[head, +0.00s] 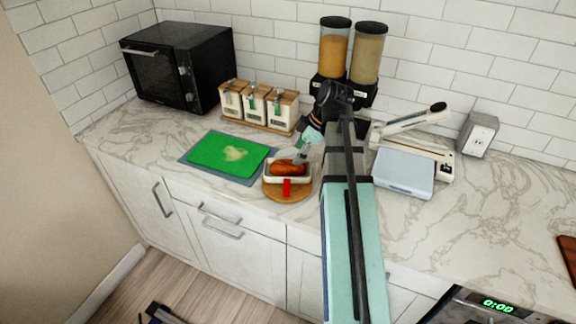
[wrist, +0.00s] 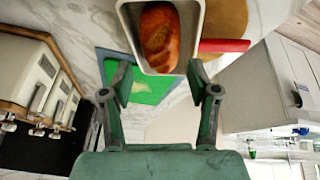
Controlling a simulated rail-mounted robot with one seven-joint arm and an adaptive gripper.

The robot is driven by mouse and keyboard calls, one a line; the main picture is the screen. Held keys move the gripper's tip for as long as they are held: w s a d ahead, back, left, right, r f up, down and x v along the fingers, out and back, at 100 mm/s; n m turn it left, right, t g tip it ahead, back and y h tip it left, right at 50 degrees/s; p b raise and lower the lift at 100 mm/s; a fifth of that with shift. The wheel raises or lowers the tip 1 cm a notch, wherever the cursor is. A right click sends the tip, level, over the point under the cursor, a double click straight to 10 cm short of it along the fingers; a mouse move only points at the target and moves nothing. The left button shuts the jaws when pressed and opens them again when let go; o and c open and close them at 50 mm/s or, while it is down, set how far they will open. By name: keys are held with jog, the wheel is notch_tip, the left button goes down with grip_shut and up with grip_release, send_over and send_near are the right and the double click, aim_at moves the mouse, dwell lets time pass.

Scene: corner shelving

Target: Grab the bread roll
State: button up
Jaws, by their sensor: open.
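The bread roll (head: 289,167) is brown and glossy. It lies in a white rectangular dish (head: 270,179) on a round wooden board (head: 273,192). In the wrist view the roll (wrist: 158,38) is at the top centre inside the dish (wrist: 127,22). My gripper (wrist: 160,82) is open and empty, with its two fingers spread just below the dish in that view. In the head view my gripper (head: 305,151) is at the right rear end of the dish, close to the roll; I cannot tell its exact height. My arm hides part of the counter there.
A red piece (head: 286,187) is at the front of the dish. A green cutting board (head: 215,150) lies to the left. Several white canisters (head: 255,104), cereal dispensers (head: 334,55) and a black microwave (head: 165,66) stand behind. A pale blue scale-like device (head: 403,172) is right.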

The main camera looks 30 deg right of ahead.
aim_at(291, 163)
jog(key=shift+p+x, duration=1.05)
jog(key=shift+x, duration=2.4)
jog(key=c, duration=0.7)
